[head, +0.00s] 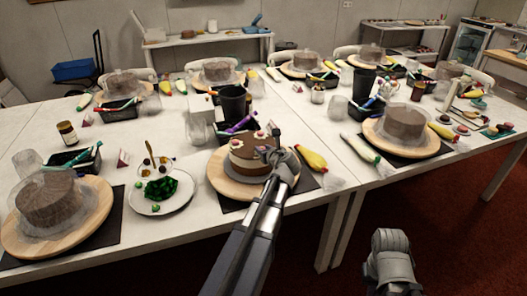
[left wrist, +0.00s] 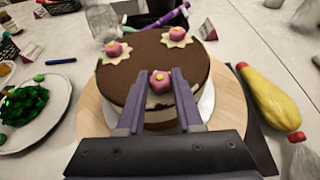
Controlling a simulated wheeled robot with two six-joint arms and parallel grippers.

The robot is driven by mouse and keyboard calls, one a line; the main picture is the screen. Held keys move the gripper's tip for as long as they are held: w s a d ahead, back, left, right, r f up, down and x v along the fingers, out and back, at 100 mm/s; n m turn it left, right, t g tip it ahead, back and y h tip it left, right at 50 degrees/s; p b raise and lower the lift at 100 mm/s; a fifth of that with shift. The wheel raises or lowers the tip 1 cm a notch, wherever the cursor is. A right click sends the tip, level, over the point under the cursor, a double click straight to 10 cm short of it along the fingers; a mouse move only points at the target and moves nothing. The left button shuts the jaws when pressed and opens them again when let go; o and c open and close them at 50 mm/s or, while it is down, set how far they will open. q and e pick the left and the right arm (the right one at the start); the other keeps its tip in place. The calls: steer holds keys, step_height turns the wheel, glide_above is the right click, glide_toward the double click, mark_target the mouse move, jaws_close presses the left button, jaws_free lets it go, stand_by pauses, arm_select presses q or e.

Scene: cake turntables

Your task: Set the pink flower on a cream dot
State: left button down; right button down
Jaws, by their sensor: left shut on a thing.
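The round chocolate-topped cake (head: 243,160) with a cream band stands on a wooden turntable (head: 222,183). In the left wrist view its brown top (left wrist: 150,70) bears two pink flowers, one at left (left wrist: 113,48) and one at the far right (left wrist: 177,35), each on a cream dot. My left gripper (head: 272,156) is shut on another pink flower (left wrist: 159,81) with a yellow centre, held at the cake's near edge. I cannot tell whether this flower touches the cake top. The fingers and flower hide the surface beneath them.
A white plate (head: 180,202) with green pieces lies left of the cake. A yellow piping bag (head: 312,158) lies at its right. A black cup (head: 233,103) and a tray of pens (head: 236,130) stand behind. Another cake on a turntable (head: 92,224) stands at the left.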

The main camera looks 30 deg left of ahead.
arm_select(q)
steer(key=shift+f, duration=0.2)
steer(key=c, duration=0.6)
jaws_free()
steer(key=shift+o, duration=0.2)
steer(key=shift+r, duration=0.2)
steer(key=shift+s+d+r+p, duration=0.2)
steer(key=shift+p, duration=0.1)
steer(key=p+v, duration=0.4)
steer(key=v, duration=0.7)
steer(key=shift+d, duration=0.15)
